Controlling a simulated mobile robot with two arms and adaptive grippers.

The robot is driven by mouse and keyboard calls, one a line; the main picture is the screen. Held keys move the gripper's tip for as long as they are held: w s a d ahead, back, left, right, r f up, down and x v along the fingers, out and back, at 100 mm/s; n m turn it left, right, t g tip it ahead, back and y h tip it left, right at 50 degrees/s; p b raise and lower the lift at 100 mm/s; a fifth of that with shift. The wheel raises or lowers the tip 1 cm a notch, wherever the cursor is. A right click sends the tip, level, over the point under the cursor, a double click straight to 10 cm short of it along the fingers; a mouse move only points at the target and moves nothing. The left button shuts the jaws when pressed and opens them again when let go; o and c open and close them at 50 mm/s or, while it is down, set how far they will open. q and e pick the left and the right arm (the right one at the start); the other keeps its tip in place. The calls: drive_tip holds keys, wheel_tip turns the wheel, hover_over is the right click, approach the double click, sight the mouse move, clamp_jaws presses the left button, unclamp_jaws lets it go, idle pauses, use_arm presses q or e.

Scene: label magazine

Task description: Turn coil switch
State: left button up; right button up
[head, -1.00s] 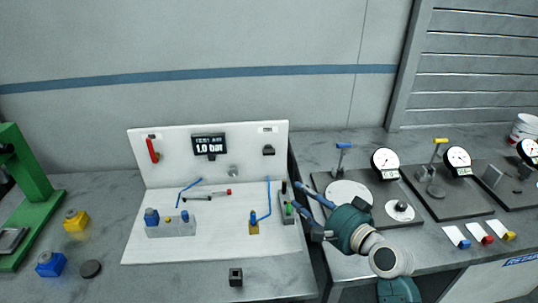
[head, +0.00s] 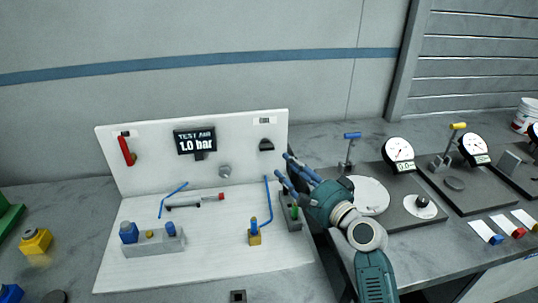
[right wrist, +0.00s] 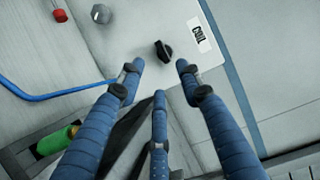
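The coil switch (head: 266,146) is a small black knob at the upper right of the upright white panel. In the right wrist view the black knob (right wrist: 163,50) sits beside a white label reading COIL (right wrist: 199,35). My right gripper (head: 284,170) is in front of the panel's right edge, just below and right of the knob. In the right wrist view its three blue fingers (right wrist: 159,70) are spread apart with nothing between them. The knob lies beyond the fingertips, with a visible gap. My left gripper is not in view.
The panel also carries a display (head: 195,141) reading 1.0 bar, a red handle (head: 127,151) and a grey knob (head: 224,171). A blue tube (head: 268,205) rises below the coil switch. A green-topped part (head: 295,212) stands by the panel's right edge. Dial gauges (head: 398,150) stand to the right.

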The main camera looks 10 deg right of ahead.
sight(266, 146)
drive_tip(key=x, duration=0.9)
drive_tip(key=shift+p, duration=0.35)
drive_tip(key=shift+r, duration=0.1)
drive_tip(key=shift+c, duration=0.3)
clamp_jaws()
